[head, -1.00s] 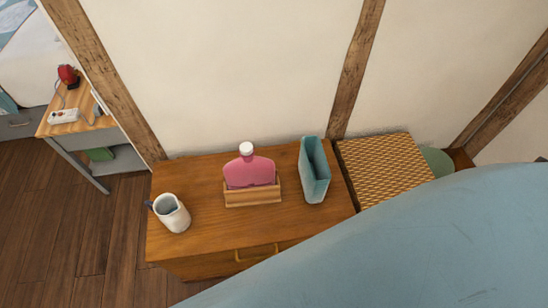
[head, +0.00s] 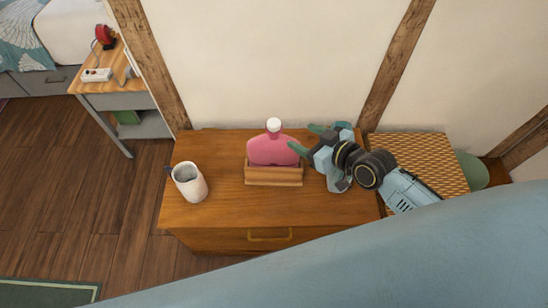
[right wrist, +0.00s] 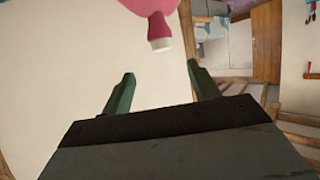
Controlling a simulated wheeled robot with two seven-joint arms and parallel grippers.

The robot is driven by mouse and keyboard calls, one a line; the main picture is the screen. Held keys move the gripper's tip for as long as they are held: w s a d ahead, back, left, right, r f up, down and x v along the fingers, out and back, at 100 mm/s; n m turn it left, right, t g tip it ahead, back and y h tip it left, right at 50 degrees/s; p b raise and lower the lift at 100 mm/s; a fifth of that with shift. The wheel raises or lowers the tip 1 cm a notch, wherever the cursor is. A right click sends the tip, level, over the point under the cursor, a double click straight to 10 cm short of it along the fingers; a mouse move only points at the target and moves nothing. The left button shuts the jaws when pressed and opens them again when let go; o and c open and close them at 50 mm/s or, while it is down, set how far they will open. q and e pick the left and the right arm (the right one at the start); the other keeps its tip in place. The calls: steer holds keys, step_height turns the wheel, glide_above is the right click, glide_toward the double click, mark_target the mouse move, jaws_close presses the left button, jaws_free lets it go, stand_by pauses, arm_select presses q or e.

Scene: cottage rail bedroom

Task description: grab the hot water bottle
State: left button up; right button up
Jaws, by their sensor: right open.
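The hot water bottle (head: 272,151) is pink with a pale cap. It stands upright in a small wooden holder (head: 273,176) on the wooden dresser (head: 225,215). My right gripper (head: 306,138) is open and empty, just right of the bottle, with its fingers pointing toward it. In the head view one green fingertip overlaps the bottle's right edge; I cannot tell if they touch. In the right wrist view the bottle (right wrist: 150,6) shows at the top, cap downward, beyond the open fingers (right wrist: 162,84). My left gripper is not in view.
A white mug (head: 189,183) stands left of the holder. A woven-topped piece (head: 425,155) adjoins the dresser's right side. The wall (head: 270,60) rises behind.

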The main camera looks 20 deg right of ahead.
mark_target(275, 123)
steer(key=b+x, duration=0.1)
steer(key=x, duration=0.5)
steer(key=shift+w+f, duration=0.15)
steer(key=shift+x, duration=0.95)
steer(key=b+x, duration=0.1)
steer(key=x, duration=0.3)
steer(key=shift+w+a, duration=0.1)
steer(key=shift+a, duration=0.15)
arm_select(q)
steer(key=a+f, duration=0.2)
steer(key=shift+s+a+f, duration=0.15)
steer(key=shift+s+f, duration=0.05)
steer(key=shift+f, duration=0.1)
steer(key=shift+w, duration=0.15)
arm_select(e)
jaws_close()
steer(key=shift+r, duration=0.3)
